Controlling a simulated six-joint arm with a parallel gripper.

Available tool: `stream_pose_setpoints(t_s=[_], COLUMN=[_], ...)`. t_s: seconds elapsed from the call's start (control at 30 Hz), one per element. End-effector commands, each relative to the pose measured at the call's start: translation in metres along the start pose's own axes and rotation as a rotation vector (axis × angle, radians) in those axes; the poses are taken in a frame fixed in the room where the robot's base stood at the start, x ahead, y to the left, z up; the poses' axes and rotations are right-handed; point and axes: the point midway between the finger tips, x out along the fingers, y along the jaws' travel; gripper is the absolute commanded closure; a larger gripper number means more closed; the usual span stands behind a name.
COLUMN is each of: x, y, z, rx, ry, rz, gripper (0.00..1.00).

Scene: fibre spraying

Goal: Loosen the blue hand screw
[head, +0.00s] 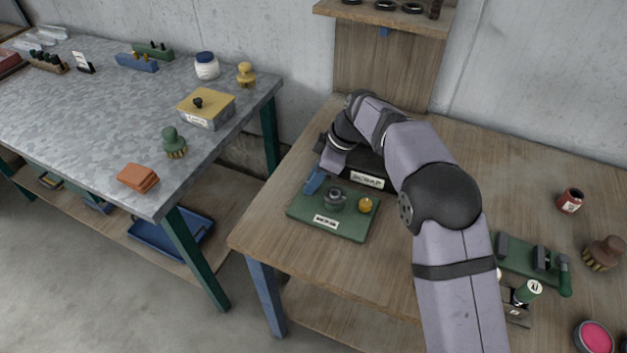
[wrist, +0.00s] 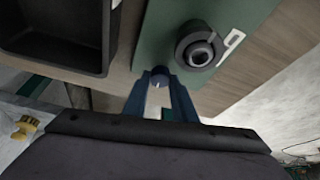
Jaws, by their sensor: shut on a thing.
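A green base plate (head: 305,216) with a white label lies on the wooden bench. In the wrist view the fingers (wrist: 160,88) are shut on the small dark blue hand screw (wrist: 160,73) at the plate's edge. The ring fitting (wrist: 198,47) stands beside it, apart from the fingers. In the head view the fingers hide the screw.
A black labelled tray (head: 367,180) stands just behind the plate, also in the wrist view (wrist: 96,30). To the right are a green clamp fixture (head: 530,258), a red jar (head: 570,200) and a brown brush (head: 604,252). The bench's front left is clear.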

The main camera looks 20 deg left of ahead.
Motion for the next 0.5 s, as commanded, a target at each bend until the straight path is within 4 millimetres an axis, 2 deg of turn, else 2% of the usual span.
stream_pose_setpoints(t_s=[0.3, 0.5], x=[-0.0037, -0.0029], y=[0.0029, 0.0033], z=[-0.0021, -0.0019], rx=[-0.268, -0.371], ry=[-0.001, -0.002], rz=[-0.111, -0.153], gripper=[0.98, 0.98])
